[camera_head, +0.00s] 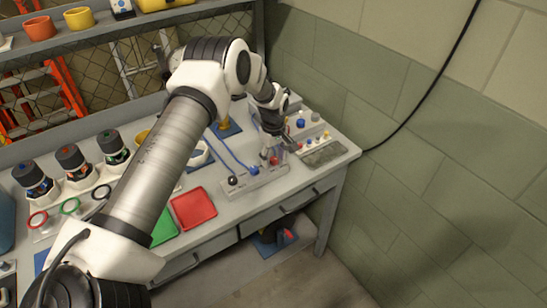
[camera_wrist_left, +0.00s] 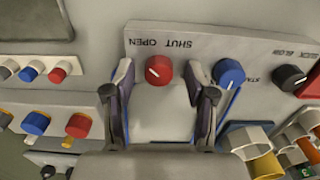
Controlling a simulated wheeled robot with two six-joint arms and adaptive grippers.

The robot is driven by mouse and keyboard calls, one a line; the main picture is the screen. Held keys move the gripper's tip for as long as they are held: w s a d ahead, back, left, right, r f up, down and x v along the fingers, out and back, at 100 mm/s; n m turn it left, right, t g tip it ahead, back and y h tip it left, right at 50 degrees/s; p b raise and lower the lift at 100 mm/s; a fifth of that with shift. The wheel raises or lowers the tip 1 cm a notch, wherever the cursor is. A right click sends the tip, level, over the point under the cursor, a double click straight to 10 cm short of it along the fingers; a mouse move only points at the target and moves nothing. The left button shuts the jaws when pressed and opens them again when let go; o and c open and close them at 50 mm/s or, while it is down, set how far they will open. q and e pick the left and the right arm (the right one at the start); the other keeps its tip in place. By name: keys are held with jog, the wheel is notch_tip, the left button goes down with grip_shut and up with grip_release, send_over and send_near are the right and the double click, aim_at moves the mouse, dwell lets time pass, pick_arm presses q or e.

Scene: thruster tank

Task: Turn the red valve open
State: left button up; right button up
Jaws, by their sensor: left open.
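The red valve (camera_wrist_left: 159,72) is a round knob with a white mark, set on a light grey panel (camera_wrist_left: 180,125) with the words SHUT and OPEN beside it, upside down in the wrist view. In the head view the valve (camera_head: 274,160) is small and lies just below my left gripper (camera_head: 277,147). In the wrist view my left gripper (camera_wrist_left: 162,92) is open, with one finger on each side of the valve. A gap shows between each finger and the knob. I cannot tell the valve's exact setting. My right gripper is in neither view.
A blue knob (camera_wrist_left: 229,73) stands close to my right-hand finger in the wrist view, with a black knob (camera_wrist_left: 290,77) beyond it. Red (camera_head: 194,208) and green (camera_head: 164,227) trays lie near the bench front. A block wall (camera_head: 420,130) stands at the right.

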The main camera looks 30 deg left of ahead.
aim_at(273, 158)
pick_arm(q)
notch_tip(273, 158, up, 12)
dwell(0.3)
jog(key=shift+w+f, duration=0.1)
dwell(0.3)
